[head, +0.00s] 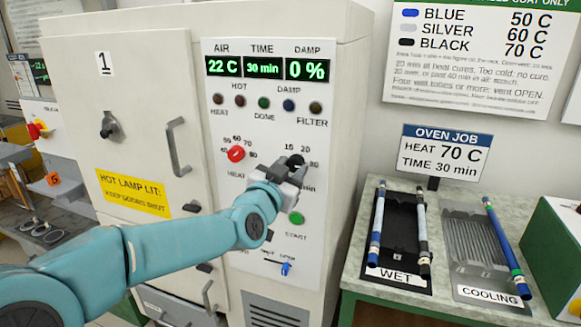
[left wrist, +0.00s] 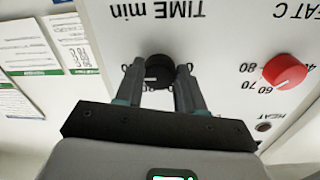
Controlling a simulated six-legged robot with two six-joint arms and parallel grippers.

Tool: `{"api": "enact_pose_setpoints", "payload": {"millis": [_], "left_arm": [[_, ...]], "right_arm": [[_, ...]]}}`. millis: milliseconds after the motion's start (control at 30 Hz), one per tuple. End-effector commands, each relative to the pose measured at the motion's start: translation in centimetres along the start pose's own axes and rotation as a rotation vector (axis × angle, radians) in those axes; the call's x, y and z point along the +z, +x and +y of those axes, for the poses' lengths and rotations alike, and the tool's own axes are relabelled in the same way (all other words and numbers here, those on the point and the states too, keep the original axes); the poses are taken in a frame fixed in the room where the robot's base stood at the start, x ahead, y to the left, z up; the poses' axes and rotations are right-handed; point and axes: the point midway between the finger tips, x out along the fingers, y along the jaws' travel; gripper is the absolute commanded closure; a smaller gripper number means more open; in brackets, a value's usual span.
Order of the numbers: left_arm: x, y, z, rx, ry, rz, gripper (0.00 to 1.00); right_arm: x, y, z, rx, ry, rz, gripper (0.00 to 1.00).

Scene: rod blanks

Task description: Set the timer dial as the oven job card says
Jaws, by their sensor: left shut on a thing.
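The black timer dial (head: 295,161) is on the white oven panel under the displays. It also shows in the left wrist view (left wrist: 159,69), below upside-down "TIME min" lettering. My left gripper (head: 291,172) is at the dial, and in the left wrist view its fingers (left wrist: 159,80) are shut on the dial's two sides. The gripper hides part of the dial's scale. The time display (head: 263,68) reads 30 min. The oven job card (head: 444,153) reads HEAT 70 C, TIME 30 min. My right gripper is not in view.
The red heat dial (head: 236,154) is left of the timer dial. The green start button (head: 296,218) and a blue switch (head: 286,268) are below. The oven door (head: 140,130) is shut. Right, a bench holds the wet tray (head: 402,222) and cooling rack (head: 470,240) with rods.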

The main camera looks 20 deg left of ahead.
Motion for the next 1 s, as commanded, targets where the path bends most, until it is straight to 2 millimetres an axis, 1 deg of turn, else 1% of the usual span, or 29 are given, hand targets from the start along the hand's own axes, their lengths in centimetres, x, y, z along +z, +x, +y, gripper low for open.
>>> {"api": "enact_pose_setpoints", "payload": {"millis": [200, 600, 633, 667, 700, 1000], "left_arm": [[0.10, 0.00, 0.05, 0.002, 0.038, -0.005, 0.92], [0.13, 0.00, 0.05, 0.003, 0.045, -0.005, 0.92], [0.13, 0.00, 0.05, 0.003, 0.045, -0.005, 0.58], [0.13, 0.00, 0.05, 0.003, 0.045, -0.005, 0.49], [0.12, 0.01, 0.05, 0.002, 0.045, -0.005, 0.36], [0.04, -0.09, -0.01, 0.001, 0.043, -0.003, 0.36]], "right_arm": [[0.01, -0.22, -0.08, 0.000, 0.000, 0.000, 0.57], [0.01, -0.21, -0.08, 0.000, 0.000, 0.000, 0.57], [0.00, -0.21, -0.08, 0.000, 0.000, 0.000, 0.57], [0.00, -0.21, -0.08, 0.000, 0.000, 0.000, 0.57], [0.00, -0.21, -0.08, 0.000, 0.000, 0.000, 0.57], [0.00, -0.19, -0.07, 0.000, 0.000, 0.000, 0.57]]}}
